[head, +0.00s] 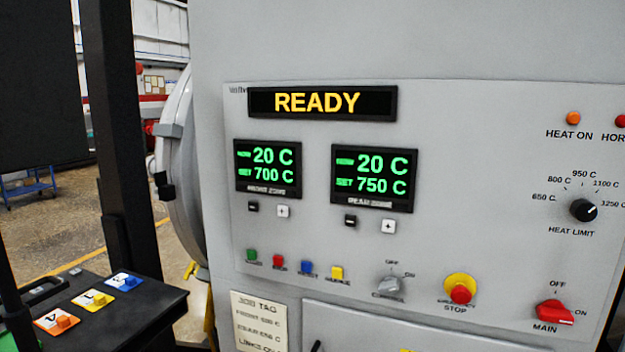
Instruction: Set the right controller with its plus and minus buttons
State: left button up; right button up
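The right controller (372,178), labelled rear zone, reads NOW 20 C and SET 750 C in green. Its black minus button (350,221) is below left and its white plus button (388,226) below right. The left controller (267,171), labelled front zone, reads NOW 20 C and SET 700 C, with its own minus button (253,207) and plus button (283,211). A job tag (259,320) at the bottom has small print, too blurred to read surely. Neither gripper is in view.
The panel display (322,103) reads READY. Below the controllers are several coloured buttons, a grey key switch (389,286) and an emergency stop (460,290). The heat limit knob (583,210) and red main switch (554,312) are right. A black surface (150,296) with coloured tags stands lower left.

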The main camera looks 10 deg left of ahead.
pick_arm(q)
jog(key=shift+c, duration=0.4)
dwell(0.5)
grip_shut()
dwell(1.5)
